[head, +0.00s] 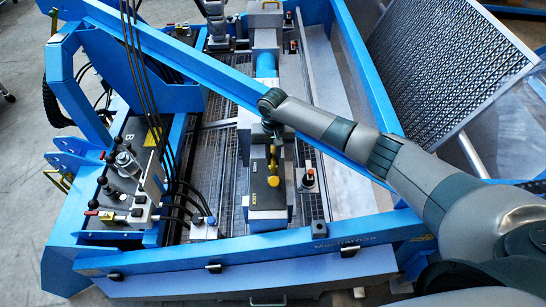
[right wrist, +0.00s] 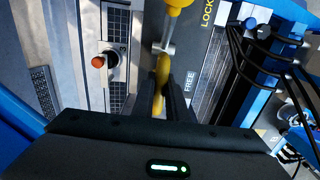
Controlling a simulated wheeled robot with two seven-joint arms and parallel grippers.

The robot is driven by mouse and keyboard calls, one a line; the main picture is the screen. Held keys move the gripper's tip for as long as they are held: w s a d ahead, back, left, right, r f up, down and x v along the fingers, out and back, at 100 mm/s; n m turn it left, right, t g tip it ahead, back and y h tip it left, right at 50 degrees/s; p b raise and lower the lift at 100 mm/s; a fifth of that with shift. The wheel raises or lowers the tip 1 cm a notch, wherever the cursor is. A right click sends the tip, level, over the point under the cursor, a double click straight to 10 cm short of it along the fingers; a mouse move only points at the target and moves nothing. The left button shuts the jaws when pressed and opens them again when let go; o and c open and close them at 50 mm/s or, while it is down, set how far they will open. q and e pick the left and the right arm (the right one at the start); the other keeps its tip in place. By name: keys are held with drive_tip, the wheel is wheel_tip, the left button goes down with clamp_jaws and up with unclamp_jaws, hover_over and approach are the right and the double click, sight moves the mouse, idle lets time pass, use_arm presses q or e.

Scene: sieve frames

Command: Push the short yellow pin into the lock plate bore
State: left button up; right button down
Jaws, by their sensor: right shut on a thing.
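My right gripper (head: 273,146) is above the dark lock plate (head: 266,199), which carries the words LOCK and FREE. In the right wrist view the right gripper (right wrist: 166,98) is shut on a slim yellow piece (right wrist: 160,78), which seems to be the short yellow pin. A yellow knob (right wrist: 178,4) and a small metal cylinder (right wrist: 164,47) show just beyond it. In the head view the yellow knob (head: 272,181) is by the word LOCK. The bore cannot be made out, and I cannot tell whether the pin touches it. My left gripper is not seen.
A blue frame (head: 300,238) surrounds the machine. A valve block (head: 128,180) and black hoses are at the left. A sieve panel (head: 455,60) leans at upper right.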

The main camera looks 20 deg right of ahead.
drive_tip(key=shift+f+b, duration=0.35)
drive_tip(key=shift+f, duration=0.55)
drive_tip(key=c, duration=1.7)
unclamp_jaws()
drive_tip(key=shift+o, duration=0.2)
drive_tip(key=shift+r, duration=0.1)
wheel_tip(320, 180, up, 17)
drive_tip(key=b, duration=0.4)
drive_tip(key=shift+r, duration=0.15)
